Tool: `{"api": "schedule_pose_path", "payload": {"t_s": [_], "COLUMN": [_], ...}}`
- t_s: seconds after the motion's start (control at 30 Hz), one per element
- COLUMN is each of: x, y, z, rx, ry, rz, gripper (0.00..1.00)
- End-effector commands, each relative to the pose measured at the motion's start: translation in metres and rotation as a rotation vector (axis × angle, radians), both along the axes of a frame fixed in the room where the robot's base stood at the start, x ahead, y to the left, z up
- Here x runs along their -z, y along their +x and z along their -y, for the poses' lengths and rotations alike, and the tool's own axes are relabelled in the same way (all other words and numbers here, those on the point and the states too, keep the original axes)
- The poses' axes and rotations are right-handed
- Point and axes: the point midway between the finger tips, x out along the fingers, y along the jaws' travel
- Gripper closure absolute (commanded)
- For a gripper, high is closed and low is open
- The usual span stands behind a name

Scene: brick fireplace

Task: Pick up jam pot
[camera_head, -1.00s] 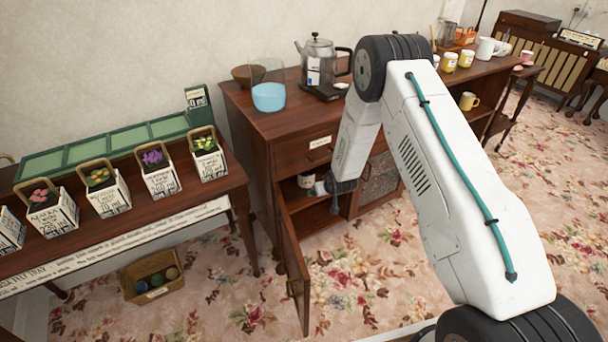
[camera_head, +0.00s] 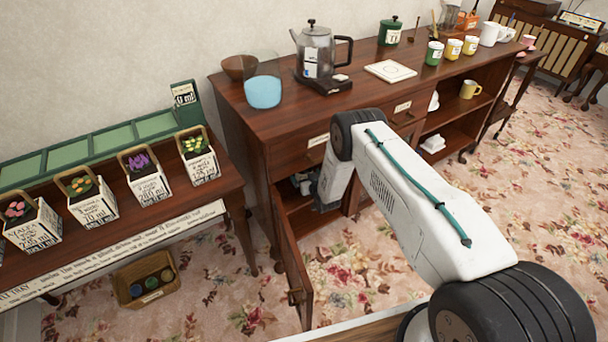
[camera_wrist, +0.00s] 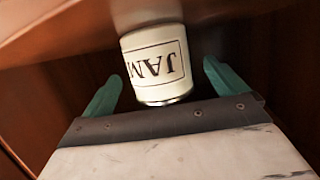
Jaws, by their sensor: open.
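The jam pot (camera_wrist: 157,66) is a white cylinder with a boxed "JAM" label, which appears upside down in the wrist view. It is inside the open left cupboard of the wooden sideboard. My gripper (camera_wrist: 162,72) is open, with one green finger on each side of the pot and a visible gap at each side. In the head view my arm reaches into the cupboard, and the gripper end is small and partly hidden there. I cannot clearly tell the pot from the gripper in that view.
The cupboard door (camera_head: 291,265) hangs open toward the front. The sideboard (camera_head: 232,93) has a shelf inside and carries a kettle (camera_head: 317,55) and a blue bowl (camera_head: 262,92). A plant table (camera_head: 233,192) stands left. Flowered carpet in front is free.

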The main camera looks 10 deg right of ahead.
Motion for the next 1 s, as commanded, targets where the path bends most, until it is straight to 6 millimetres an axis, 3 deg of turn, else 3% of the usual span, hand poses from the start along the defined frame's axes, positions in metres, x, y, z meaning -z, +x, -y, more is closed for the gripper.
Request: {"api": "schedule_pose_path", "payload": {"t_s": [0.13, 0.37, 0.47, 0.6, 0.63, 1.0], "x": [0.005, 0.005, 0.005, 0.005, 0.004, -0.002], "y": [0.013, 0.014, 0.014, 0.014, 0.015, 0.016], "z": [-0.001, 0.001, 0.000, 0.000, 0.000, 0.000], "rx": [0.001, 0.002, 0.002, 0.002, 0.002, 0.002], "ry": [0.000, 0.000, 0.000, -0.001, -0.001, 0.000], "rz": [0.000, -0.002, -0.002, -0.002, 0.000, 0.001], "gripper": [0.03, 0.03, 0.26, 0.64, 0.67, 0.67]}}
